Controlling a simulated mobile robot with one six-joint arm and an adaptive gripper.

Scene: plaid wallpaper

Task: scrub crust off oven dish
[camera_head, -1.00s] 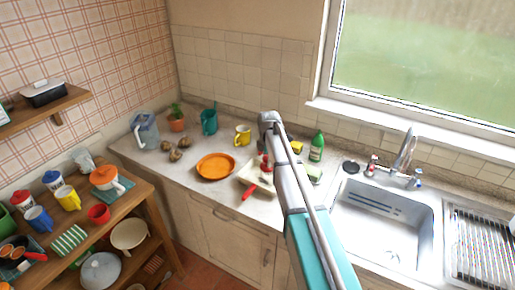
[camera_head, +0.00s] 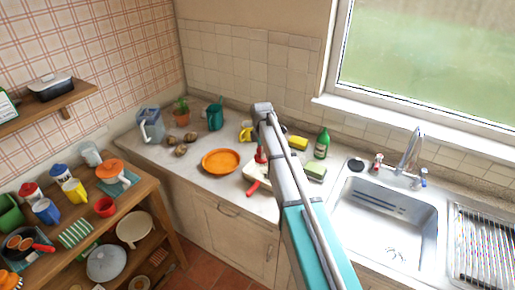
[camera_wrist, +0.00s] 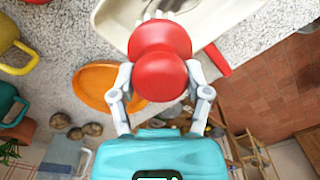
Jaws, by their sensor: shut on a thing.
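The cream oven dish (camera_head: 233,184) sits on the counter, partly hidden behind my arm. In the wrist view its pale wall and inside show at the top (camera_wrist: 108,22), with some dark marking inside. My gripper (camera_wrist: 160,85) is shut on a red round-handled scrub brush (camera_wrist: 160,62), whose white bristles show at its far end. The brush is over the dish; I cannot tell whether the bristles touch it. In the head view the red brush (camera_head: 260,155) shows just left of my arm. A red handle (camera_head: 253,188) sticks out at the dish's near side.
An orange round dish (camera_head: 221,161) lies left of the oven dish. A yellow mug (camera_head: 246,131) stands behind, close to my arm in the picture.

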